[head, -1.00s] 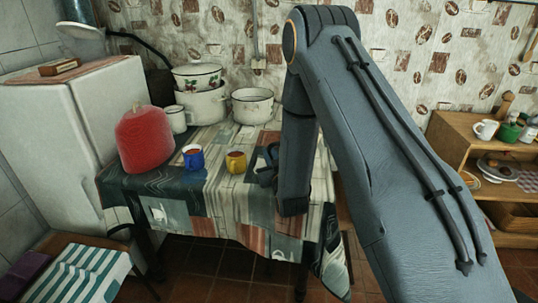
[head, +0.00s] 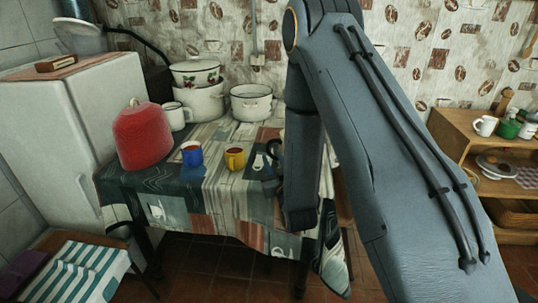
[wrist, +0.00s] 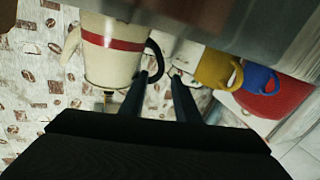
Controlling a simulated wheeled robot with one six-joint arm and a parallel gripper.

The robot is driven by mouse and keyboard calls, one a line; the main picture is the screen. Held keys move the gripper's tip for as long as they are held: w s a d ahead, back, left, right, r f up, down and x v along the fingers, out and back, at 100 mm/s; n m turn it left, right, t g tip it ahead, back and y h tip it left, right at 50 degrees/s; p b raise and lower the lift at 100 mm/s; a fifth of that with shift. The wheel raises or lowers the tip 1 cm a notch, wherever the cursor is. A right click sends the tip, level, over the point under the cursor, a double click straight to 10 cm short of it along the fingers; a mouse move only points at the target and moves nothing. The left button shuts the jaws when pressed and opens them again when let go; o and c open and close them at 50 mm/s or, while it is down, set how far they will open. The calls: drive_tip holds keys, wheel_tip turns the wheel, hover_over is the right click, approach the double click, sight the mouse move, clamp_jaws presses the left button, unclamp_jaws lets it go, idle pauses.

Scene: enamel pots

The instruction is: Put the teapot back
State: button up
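A cream teapot (wrist: 112,50) with a red band shows upside down in the wrist view, its spout to the left and its black handle (wrist: 156,62) to the right. In the head view my arm hides it. My gripper (wrist: 160,78) has its two fingers apart, close to the handle. The handle's curve lies near the left fingertip; I cannot tell whether it is between the fingers or touching. In the head view the gripper (head: 277,168) is partly hidden behind my arm, at the table's right side.
A yellow mug (head: 235,158), blue mug (head: 192,155) and red cosy-like dome (head: 142,136) stand on the cloth-covered table (head: 212,185). White pots (head: 251,104) stand at the back. A wooden shelf (head: 465,135) with crockery is at the right.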

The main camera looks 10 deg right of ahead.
drive_tip(key=s, duration=0.5)
drive_tip(key=shift+s+d, duration=0.1)
drive_tip(key=shift+d, duration=0.05)
drive_tip(key=g, duration=0.1)
drive_tip(key=d+g, duration=0.1)
drive_tip(key=shift+w+f+m+g, duration=0.2)
drive_tip(key=shift+w+m+g, duration=0.1)
drive_tip(key=shift+w, duration=0.1)
drive_tip(key=s+g, duration=0.1)
drive_tip(key=s+d+g, duration=0.1)
drive_tip(key=g, duration=0.1)
drive_tip(key=s+g+h, duration=0.1)
drive_tip(key=shift+d+f+m, duration=0.25)
drive_tip(key=shift+f+m, duration=0.05)
drive_tip(key=shift+f, duration=0.1)
drive_tip(key=s+r+g, duration=0.2)
drive_tip(key=s+g, duration=0.1)
drive_tip(key=s, duration=0.5)
drive_tip(key=s+d+r+m+g, duration=0.1)
drive_tip(key=s+g, duration=0.3)
drive_tip(key=s, duration=0.5)
drive_tip(key=s+r+g, duration=0.3)
drive_tip(key=s+g, duration=0.1)
drive_tip(key=s, duration=0.4)
drive_tip(key=shift+s+d+m, duration=0.15)
drive_tip(key=shift+d+m, duration=0.15)
drive_tip(key=shift+d, duration=0.1)
drive_tip(key=shift+r, duration=0.1)
